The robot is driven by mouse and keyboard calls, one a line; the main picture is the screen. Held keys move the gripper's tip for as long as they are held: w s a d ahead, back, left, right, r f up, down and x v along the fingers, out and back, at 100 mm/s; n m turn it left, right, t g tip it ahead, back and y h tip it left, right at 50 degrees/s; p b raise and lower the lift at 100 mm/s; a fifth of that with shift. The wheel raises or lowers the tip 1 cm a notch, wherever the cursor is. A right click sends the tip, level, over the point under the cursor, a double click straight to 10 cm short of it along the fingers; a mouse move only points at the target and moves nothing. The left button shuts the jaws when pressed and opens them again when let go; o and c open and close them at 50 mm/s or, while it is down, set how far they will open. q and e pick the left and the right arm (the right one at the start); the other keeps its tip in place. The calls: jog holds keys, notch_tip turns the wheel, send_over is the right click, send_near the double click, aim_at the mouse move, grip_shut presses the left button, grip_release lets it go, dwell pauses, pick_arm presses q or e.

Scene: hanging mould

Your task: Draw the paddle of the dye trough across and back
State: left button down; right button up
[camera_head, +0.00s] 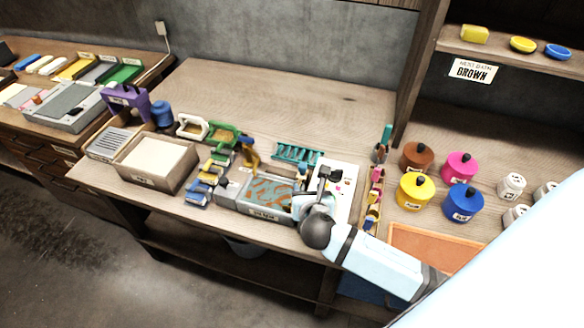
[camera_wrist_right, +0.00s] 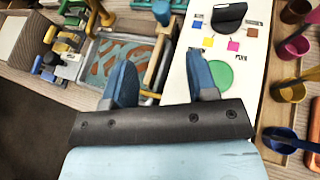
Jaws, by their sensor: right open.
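The dye trough (camera_head: 258,210) is a grey tray with orange-brown and grey-blue marbled contents, near the bench's front edge. It also shows in the right wrist view (camera_wrist_right: 122,62), up and left of my right gripper. A tan bar with a blue knob (camera_wrist_right: 162,12) stands at the trough's right end; it looks like the paddle, but its lower part is partly hidden by a finger. My right gripper (camera_wrist_right: 163,80) is open and empty, its blue fingers apart over the trough's right end and the white card's edge. In the head view my right gripper (camera_head: 308,203) covers the trough's right end. My left gripper is not in view.
A white card (camera_wrist_right: 245,85) with colour patches lies right of the trough. Small cups (camera_wrist_right: 292,90) stand farther right. A teal rack (camera_head: 297,153) is behind the trough, a sand-coloured box (camera_head: 140,182) to its left. Lidded pots (camera_head: 415,190) stand at right. The back of the bench is clear.

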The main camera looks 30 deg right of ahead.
aim_at(303, 167)
jog(key=shift+w+d+r+n, duration=0.1)
jog(key=shift+w+d+n, duration=0.2)
jog(key=shift+w, duration=0.05)
jog(key=x, duration=1.3)
jog(key=shift+w+d+r, duration=0.1)
jog(key=shift+w+d, duration=0.05)
jog(key=shift+w, duration=0.05)
